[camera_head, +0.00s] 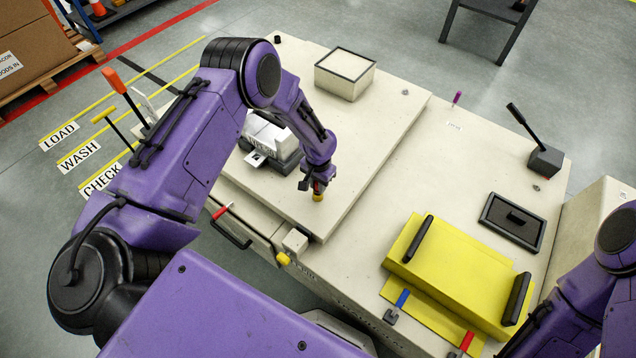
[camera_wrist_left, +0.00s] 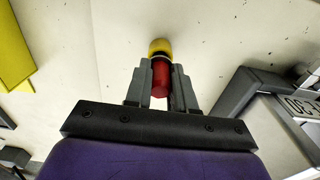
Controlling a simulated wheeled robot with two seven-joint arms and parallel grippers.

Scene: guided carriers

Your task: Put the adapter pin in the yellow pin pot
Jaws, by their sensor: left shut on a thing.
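My left gripper (camera_head: 317,186) is shut on a red pin, which I take to be the adapter pin. In the left wrist view the red pin (camera_wrist_left: 160,78) sits between the two grey fingers (camera_wrist_left: 161,84). The small yellow pin pot (camera_head: 318,197) stands on the pale worktop directly below my left gripper. In the left wrist view the yellow pot (camera_wrist_left: 161,46) shows just past the fingertips, in line with the pin. The pin's far end meets the pot's dark opening in this view; I cannot tell how deep it is. My right gripper is out of view.
A grey-and-white block (camera_head: 270,141) stands left of my left gripper. A pale open box (camera_head: 345,73) is at the back. A yellow cover with black handles (camera_head: 455,270), a black tray (camera_head: 512,220) and a black lever (camera_head: 541,155) are on the right. Bare worktop surrounds the pot.

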